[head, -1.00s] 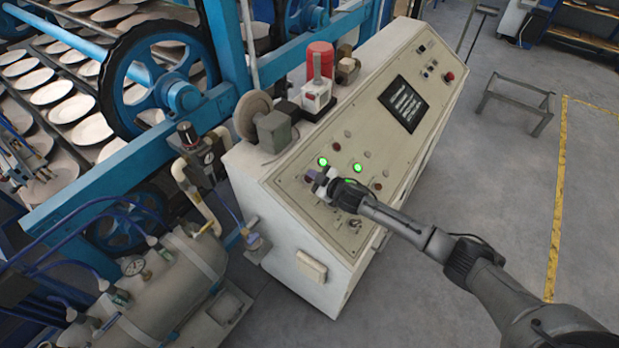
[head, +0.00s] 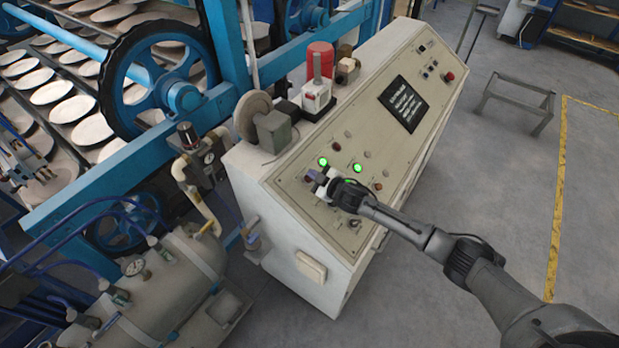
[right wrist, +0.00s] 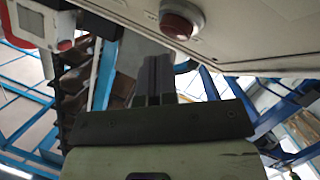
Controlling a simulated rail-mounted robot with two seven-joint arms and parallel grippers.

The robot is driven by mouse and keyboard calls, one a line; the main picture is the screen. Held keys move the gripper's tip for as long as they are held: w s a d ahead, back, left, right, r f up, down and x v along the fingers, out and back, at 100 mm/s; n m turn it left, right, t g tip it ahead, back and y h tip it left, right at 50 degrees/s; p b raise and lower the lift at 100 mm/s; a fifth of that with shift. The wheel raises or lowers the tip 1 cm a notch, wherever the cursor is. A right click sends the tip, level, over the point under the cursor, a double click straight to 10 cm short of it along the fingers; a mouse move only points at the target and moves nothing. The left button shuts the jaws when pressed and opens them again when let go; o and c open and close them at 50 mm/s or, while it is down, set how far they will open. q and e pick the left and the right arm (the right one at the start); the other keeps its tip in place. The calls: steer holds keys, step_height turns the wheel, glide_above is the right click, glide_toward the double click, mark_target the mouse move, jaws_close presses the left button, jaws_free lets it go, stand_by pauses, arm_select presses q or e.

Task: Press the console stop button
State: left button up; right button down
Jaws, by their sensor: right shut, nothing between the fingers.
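The console (head: 410,150) is a cream cabinet with a sloping panel of buttons and lamps and a dark screen. My right gripper (head: 319,180) is at the lower left part of this panel, close to its surface, shut and empty. In the right wrist view its closed fingers (right wrist: 158,80) point up toward the panel, and a red button (right wrist: 180,20) with a grey collar sits just past the tips; contact cannot be told. Another red button (head: 449,76) is at the panel's far right end. I cannot read which one is marked stop. My left gripper is not in view.
Two green lamps (head: 357,168) glow near my right gripper. A red cylinder (head: 320,60) and a motor unit (head: 273,131) stand behind the panel. The blue dryer frame with plates fills the left. Floor is open at right, beside a grey metal stand (head: 515,103).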

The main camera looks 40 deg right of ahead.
steer(key=shift+f, duration=0.15)
steer(key=shift+w+a+f, duration=0.1)
steer(key=shift+w+f, duration=0.15)
steer(key=shift+b, duration=0.3)
stand_by(0.5)
